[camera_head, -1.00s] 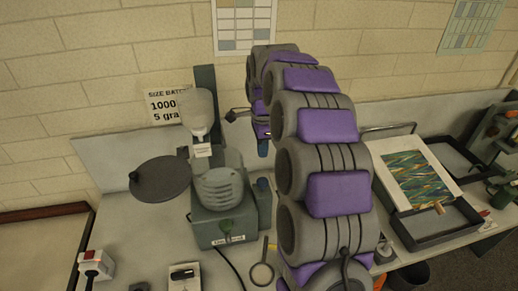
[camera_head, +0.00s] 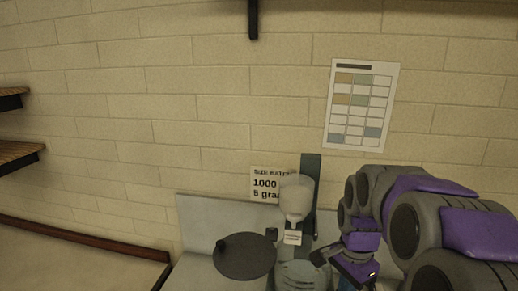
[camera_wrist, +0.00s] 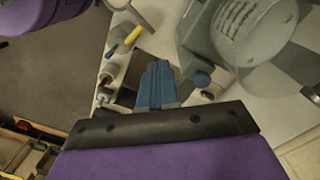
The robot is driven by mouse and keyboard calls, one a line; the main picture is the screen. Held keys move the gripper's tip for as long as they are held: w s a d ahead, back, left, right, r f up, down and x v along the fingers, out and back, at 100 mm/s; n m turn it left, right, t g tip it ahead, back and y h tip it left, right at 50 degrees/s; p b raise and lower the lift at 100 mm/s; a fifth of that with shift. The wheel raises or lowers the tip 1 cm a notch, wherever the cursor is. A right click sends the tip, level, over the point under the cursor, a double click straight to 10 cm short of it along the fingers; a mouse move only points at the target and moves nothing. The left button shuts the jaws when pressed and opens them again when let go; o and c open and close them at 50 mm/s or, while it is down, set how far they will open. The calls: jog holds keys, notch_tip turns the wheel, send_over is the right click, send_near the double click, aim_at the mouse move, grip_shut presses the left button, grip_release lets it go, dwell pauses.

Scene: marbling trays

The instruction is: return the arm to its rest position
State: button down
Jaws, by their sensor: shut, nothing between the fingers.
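My arm (camera_head: 415,215), grey with purple pads, reaches in from the right edge of the head view. Its end, with my gripper (camera_head: 345,283), is at the bottom edge, just right of the machine with the pale hopper (camera_head: 296,200). The fingertips there are partly cut off. In the wrist view my gripper's blue fingers (camera_wrist: 156,84) are together with nothing held between them. They are above the bench side of the machine, whose ribbed pale vessel (camera_wrist: 255,28) is at the upper right.
A dark round disc (camera_head: 244,256) sits left of the hopper. A sign (camera_head: 266,186) and a chart (camera_head: 361,105) are at the wall. Shelves (camera_head: 18,152) jut in at the left. A yellow-handled tool (camera_wrist: 127,40) lies on the bench edge.

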jog(key=s+a+f+n+b, duration=0.1)
jog(key=s+a+f+n, duration=0.1)
jog(key=s, duration=0.7)
jog(key=s+a+f+n+b, duration=0.2)
jog(key=s+f+n, duration=0.2)
jog(key=s, duration=0.5)
jog(key=s+a+f+n+g+b, duration=0.1)
jog(key=s+a+f+n, duration=0.1)
jog(key=s+n, duration=0.5)
jog(key=shift+s+f+b, duration=0.3)
jog(key=shift+s+f, duration=0.3)
jog(key=shift+s, duration=0.35)
jog(key=shift+w, duration=0.1)
